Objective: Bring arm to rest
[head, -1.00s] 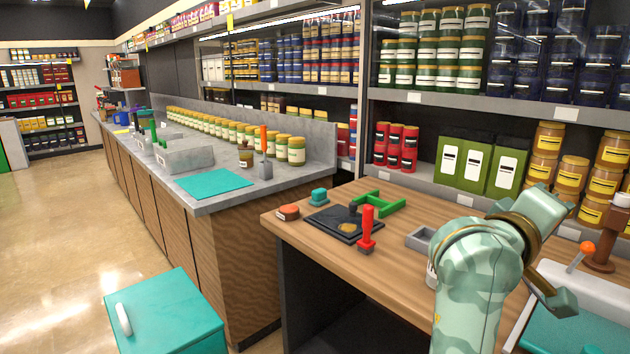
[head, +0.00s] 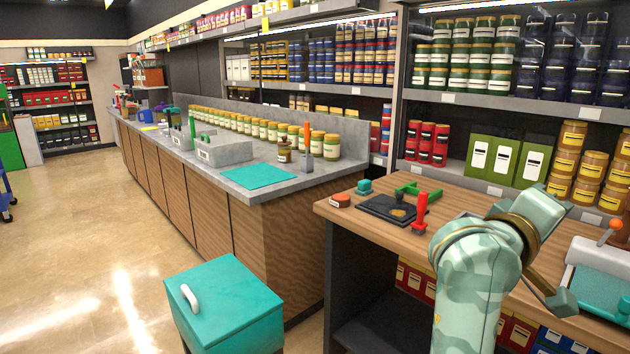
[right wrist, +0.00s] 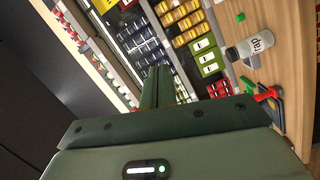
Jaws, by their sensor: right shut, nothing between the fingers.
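My right arm (head: 478,265) rises at the lower right of the head view, bent, in front of the wooden counter; its gripper is not clear there. In the right wrist view my right gripper (right wrist: 157,80) has its two fingers together with nothing between them. It points toward the shelves, clear of the counter and the things on it. My left arm and gripper are not in view.
The wooden counter (head: 350,209) bears a red-handled tool (head: 420,212), a black plate (head: 386,209) and a green frame (head: 420,190). A grey bottle (right wrist: 250,46) shows in the wrist view. A teal bin (head: 235,305) stands before the counters. Floor at left is open.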

